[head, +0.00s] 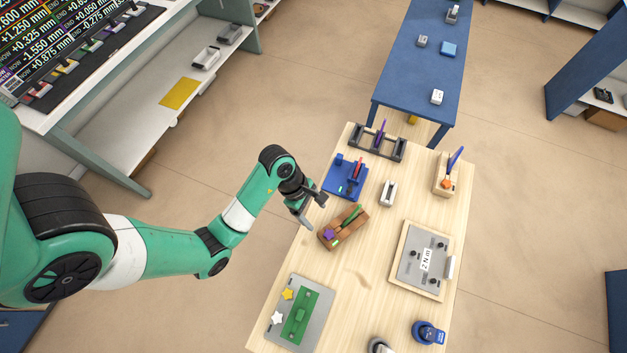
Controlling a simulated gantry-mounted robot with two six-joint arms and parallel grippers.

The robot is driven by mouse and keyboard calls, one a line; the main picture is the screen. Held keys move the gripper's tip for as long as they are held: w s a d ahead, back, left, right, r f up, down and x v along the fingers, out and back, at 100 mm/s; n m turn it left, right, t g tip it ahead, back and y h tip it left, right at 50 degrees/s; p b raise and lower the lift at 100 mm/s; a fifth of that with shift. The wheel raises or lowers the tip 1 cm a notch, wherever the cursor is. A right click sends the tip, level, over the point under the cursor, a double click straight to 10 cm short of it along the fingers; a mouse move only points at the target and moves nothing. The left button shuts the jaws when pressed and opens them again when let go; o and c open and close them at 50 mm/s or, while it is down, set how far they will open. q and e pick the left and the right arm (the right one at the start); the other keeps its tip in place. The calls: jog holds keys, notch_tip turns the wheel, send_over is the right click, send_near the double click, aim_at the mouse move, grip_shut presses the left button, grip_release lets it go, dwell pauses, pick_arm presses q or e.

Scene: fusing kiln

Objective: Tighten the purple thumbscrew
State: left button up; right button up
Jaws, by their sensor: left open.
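A brown wooden fixture (352,230) lies at an angle on the light wooden table (364,284). A small purple part (329,234), which looks like the purple thumbscrew, sits at its near left end. A green piece (352,214) lies along its top, and a small bright green mark is beside the purple part. My left gripper (314,212) is open and empty, just above and left of the fixture, with its fingers apart from the purple part as far as I can see. My right gripper is out of view.
Around the fixture stand a blue base with a red-handled part (345,178), a small grey-white block (388,193), a dark rack (377,142), a grey panel marked "2 N m" (412,271) and a grey plate with a green block (318,309). Bare wood lies below the fixture.

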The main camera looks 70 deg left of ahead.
aim_at(328, 234)
pick_arm(q)
jog(key=b+x, duration=0.3)
jog(key=x, duration=0.9)
jog(key=shift+f, duration=0.25)
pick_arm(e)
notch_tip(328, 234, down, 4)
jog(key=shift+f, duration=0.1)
pick_arm(q)
grip_shut()
grip_release()
jog(key=shift+a+r, duration=0.1)
jog(key=shift+r, duration=0.05)
